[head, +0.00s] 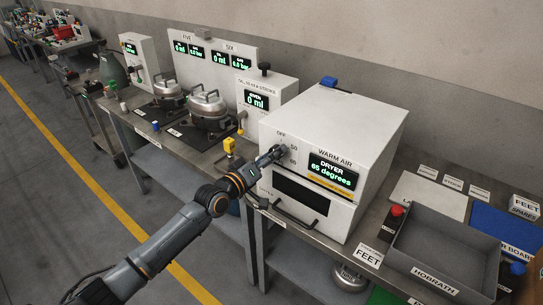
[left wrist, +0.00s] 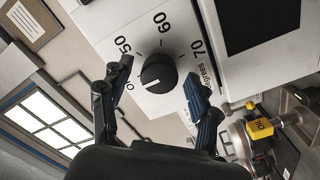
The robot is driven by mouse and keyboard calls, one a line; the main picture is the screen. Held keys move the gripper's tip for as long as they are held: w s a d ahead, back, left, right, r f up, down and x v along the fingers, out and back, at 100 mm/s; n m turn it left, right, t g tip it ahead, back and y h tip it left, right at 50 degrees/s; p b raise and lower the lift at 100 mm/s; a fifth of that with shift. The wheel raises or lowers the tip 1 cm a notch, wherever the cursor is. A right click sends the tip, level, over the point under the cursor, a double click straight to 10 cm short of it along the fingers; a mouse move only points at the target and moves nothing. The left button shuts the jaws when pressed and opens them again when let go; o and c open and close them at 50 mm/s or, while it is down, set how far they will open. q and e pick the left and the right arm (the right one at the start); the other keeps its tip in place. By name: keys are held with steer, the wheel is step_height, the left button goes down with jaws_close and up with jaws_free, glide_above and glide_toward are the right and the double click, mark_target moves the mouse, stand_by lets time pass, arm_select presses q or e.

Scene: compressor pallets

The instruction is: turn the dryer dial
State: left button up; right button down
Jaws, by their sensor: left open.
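The dryer (head: 332,145) is a white box on the bench in the head view, labelled WARM AIR. Its display (head: 333,172) reads 65 degrees. In the left wrist view the dial (left wrist: 158,73) is a round black knob on the white front panel, with 50, 60 and 70 printed around it. My left gripper (head: 272,156) is at the dryer's front, left of the display, and hides much of the dial in the head view. In the wrist view its two fingers are spread to either side of the dial, with visible gaps. My right gripper is not in view.
A drawer front with a dark handle (head: 294,216) is below the display. Metal pots (head: 208,108) stand on the bench to the left. The floor beside the bench is clear.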

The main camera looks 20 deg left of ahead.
arm_select(q)
steer(key=shift+s, duration=0.1)
steer(key=v, duration=1.2)
steer(key=shift+f, duration=0.1)
